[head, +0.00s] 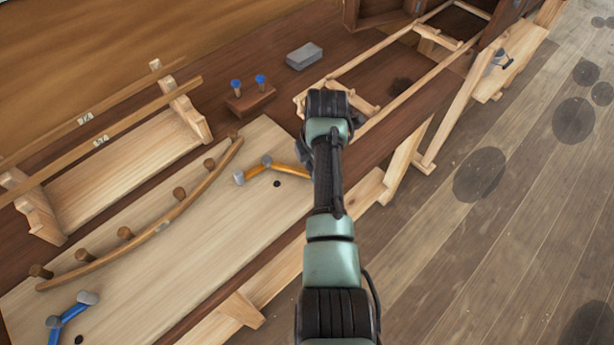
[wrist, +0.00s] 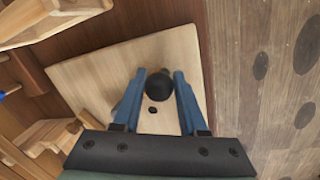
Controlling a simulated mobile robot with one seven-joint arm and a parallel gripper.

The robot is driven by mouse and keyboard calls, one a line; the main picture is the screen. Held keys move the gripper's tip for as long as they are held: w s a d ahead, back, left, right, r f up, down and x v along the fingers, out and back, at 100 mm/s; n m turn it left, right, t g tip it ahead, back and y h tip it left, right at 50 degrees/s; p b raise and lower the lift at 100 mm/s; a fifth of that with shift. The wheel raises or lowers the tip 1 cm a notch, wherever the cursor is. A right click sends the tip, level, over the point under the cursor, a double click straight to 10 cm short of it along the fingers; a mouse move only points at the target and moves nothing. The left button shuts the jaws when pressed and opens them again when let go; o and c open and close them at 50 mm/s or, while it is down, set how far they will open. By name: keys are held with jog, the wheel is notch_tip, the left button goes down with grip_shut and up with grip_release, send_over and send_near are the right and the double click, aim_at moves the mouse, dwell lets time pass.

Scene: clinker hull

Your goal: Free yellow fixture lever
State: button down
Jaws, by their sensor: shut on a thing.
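The yellow lever (head: 283,167) lies on the pale board (head: 215,225) in the head view, bent at a grey joint. Its right end runs behind my arm. A dark hole (head: 277,183) is in the board beside it. In the wrist view, my gripper (wrist: 160,76) has its two blue fingers on either side of a round black knob (wrist: 159,88), shut on it above the pale board (wrist: 95,75). No yellow shows in the wrist view, so I cannot see how the knob joins the lever. In the head view my arm mostly hides the gripper.
A blue lever (head: 72,312) sits at the board's lower left. A curved batten (head: 165,219) lies along several wooden pegs. A small block with two blue-topped pins (head: 249,102) and a grey block (head: 304,56) are behind. Floor is open at right.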

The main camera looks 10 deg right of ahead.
jog(key=shift+w+d+n+b, duration=0.35)
jog(key=shift+w+n+b, duration=0.3)
jog(key=shift+w+n, duration=0.15)
jog(key=shift+w, duration=0.15)
jog(key=shift+r+n, duration=0.1)
jog(key=shift+n, duration=0.2)
jog(key=shift+c, duration=2.3)
grip_release()
notch_tip(320, 180, up, 13)
jog(key=s+b, duration=0.1)
jog(key=s, duration=0.1)
jog(key=shift+s+d+f, duration=0.15)
jog(key=shift+d+f, duration=0.05)
jog(key=shift+d, duration=0.25)
